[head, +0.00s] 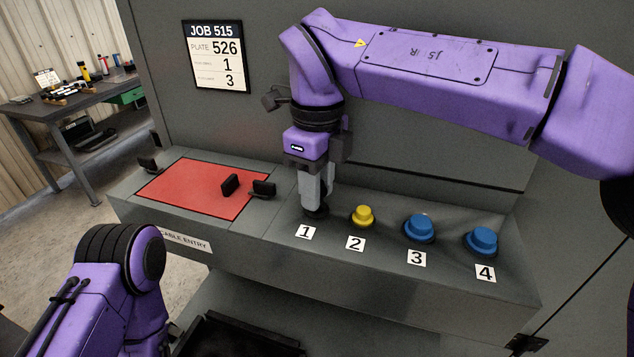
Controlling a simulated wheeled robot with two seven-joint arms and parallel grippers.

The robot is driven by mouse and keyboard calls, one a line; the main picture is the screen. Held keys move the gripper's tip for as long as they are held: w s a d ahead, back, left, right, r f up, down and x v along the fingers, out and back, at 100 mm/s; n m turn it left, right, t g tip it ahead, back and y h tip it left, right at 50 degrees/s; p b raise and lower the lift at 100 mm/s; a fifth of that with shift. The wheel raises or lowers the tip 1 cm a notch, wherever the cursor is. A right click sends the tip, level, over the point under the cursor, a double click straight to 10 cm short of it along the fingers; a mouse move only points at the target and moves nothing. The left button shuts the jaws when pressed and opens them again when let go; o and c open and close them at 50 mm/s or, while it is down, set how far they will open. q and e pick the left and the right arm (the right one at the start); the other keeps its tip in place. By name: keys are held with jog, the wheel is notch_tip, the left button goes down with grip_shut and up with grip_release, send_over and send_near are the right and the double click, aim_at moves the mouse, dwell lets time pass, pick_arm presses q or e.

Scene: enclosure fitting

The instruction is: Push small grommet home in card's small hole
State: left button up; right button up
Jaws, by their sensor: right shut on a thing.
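The job card (216,56) on the grey back panel reads JOB 515, plate 526, with 1 and 3 on its lower lines. My right gripper (316,198) points straight down over position 1 on the sloping grey ledge. It is shut on a small dark piece (316,212), which looks like the small grommet, at the ledge surface just behind label 1 (305,232). The fingers and the piece hide the hole, so I cannot tell how deep the piece sits. My left arm shows at the lower left, but its gripper is out of view.
A yellow plug (362,216) stands at position 2, and blue plugs stand at 3 (419,228) and 4 (482,241). A red plate (190,187) with black clips (263,189) lies left of my right gripper. A cluttered workbench (75,92) stands far left.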

jog(key=shift+f+b, duration=0.55)
jog(key=shift+f, duration=0.35)
jog(key=o, duration=1.1)
jog(key=shift+c, duration=0.2)
notch_tip(320, 180, up, 11)
jog(key=shift+f+p, duration=0.2)
jog(key=shift+p, duration=0.5)
